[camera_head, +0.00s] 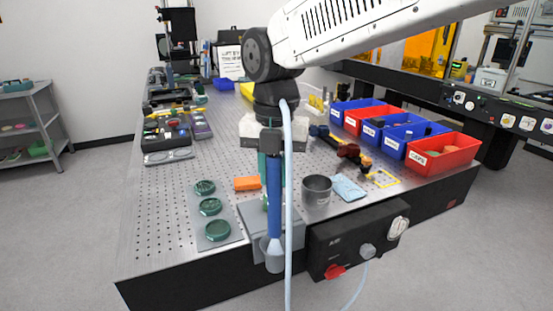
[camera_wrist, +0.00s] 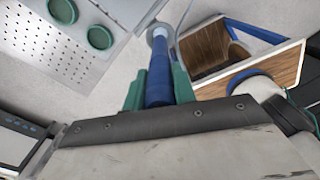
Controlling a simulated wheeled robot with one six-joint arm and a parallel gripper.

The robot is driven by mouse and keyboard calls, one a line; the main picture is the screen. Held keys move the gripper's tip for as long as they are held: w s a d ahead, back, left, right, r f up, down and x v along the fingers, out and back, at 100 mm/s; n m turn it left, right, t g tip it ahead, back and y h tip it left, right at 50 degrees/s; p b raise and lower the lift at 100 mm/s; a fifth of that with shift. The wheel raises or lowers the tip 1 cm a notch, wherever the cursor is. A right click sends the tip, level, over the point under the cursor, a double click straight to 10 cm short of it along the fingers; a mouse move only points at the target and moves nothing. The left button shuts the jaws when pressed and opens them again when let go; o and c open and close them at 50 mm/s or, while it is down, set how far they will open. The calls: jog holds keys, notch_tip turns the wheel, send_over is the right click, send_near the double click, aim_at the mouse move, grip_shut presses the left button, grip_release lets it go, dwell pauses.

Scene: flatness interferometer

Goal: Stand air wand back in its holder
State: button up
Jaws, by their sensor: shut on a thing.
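My gripper (camera_head: 273,160) hangs down at the front edge of the bench, its green fingers shut on the blue air wand (camera_head: 274,195). The wand is close to upright in the head view, and a pale hose runs down beside it. The wand also shows in the wrist view (camera_wrist: 159,75), between the green fingers (camera_wrist: 158,92). A grey cup-like holder (camera_head: 272,258) shows at the wand's lower end, in front of the bench edge. The wand's lower end overlaps the holder's mouth; how deep it sits inside, I cannot tell.
A black control box (camera_head: 345,247) with a red knob is on the bench front, to the right. A dark metal cup (camera_head: 317,190), a blue cloth (camera_head: 348,188), an orange block (camera_head: 247,183) and a plate with green discs (camera_head: 211,207) lie nearby. Red and blue bins (camera_head: 442,158) stand right.

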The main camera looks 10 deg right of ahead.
aim_at(275, 209)
jog(key=shift+f, duration=4.6)
jog(key=o, duration=1.1)
jog(key=shift+c, duration=0.2)
jog(key=shift+r, duration=0.1)
notch_tip(275, 209, up, 8)
jog(key=shift+f, duration=0.25)
jog(key=shift+r, duration=0.1)
jog(key=shift+d, duration=0.15)
